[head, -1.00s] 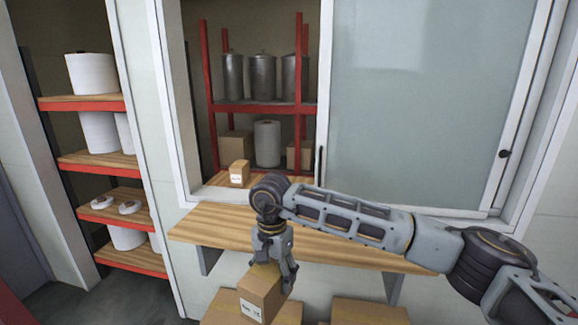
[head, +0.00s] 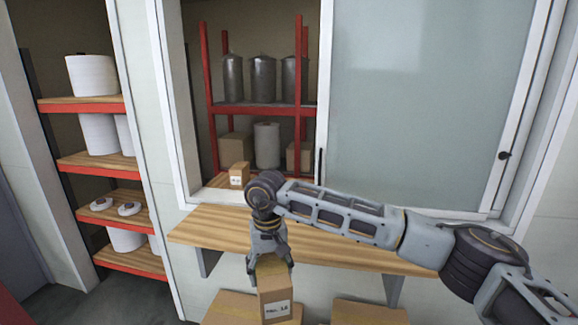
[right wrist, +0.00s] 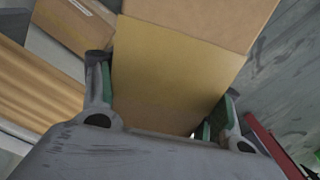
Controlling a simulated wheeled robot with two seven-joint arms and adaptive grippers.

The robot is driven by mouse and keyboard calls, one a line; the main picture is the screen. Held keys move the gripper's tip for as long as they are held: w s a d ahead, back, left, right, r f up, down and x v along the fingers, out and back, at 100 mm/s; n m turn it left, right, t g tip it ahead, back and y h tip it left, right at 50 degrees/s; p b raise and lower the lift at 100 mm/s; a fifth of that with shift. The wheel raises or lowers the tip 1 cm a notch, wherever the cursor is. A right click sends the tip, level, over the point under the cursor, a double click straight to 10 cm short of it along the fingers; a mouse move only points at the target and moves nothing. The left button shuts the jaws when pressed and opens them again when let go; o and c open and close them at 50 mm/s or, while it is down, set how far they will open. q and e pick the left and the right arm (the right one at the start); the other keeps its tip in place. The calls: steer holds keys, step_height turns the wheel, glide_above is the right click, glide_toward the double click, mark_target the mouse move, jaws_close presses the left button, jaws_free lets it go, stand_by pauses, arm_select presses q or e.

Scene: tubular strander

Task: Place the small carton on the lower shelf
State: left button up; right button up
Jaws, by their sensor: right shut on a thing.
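My right gripper (head: 269,265) points down and is shut on a small carton (head: 275,297) with a white label facing the camera. The carton hangs in front of the wooden ledge (head: 340,243), over larger cartons below. In the right wrist view the held carton (right wrist: 178,75) sits between both fingers of my right gripper (right wrist: 163,100). Behind the window opening is a red-framed shelf with an upper board (head: 262,106) and a lower level, partly hidden by my arm. Another small labelled carton (head: 239,174) stands at the front of that lower level. My left gripper is not in view.
The lower level also bears a white spool (head: 267,145) and brown boxes (head: 236,146). Grey canisters (head: 263,78) stand above. A frosted sliding pane (head: 420,100) covers the opening's right side. A rack with white spools (head: 92,75) stands left. The ledge is bare.

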steer(key=d+f+m, duration=0.1)
steer(key=d+f, duration=0.6)
steer(key=d, duration=0.6)
steer(key=d+f+m, duration=0.1)
steer(key=d+f, duration=0.6)
steer(key=d, duration=0.6)
steer(key=shift+d+f+m, duration=0.25)
steer(key=shift+d+m, duration=0.05)
steer(key=shift+m, duration=0.1)
steer(key=shift+w, duration=0.1)
steer(key=shift+r, duration=0.1)
stand_by(0.5)
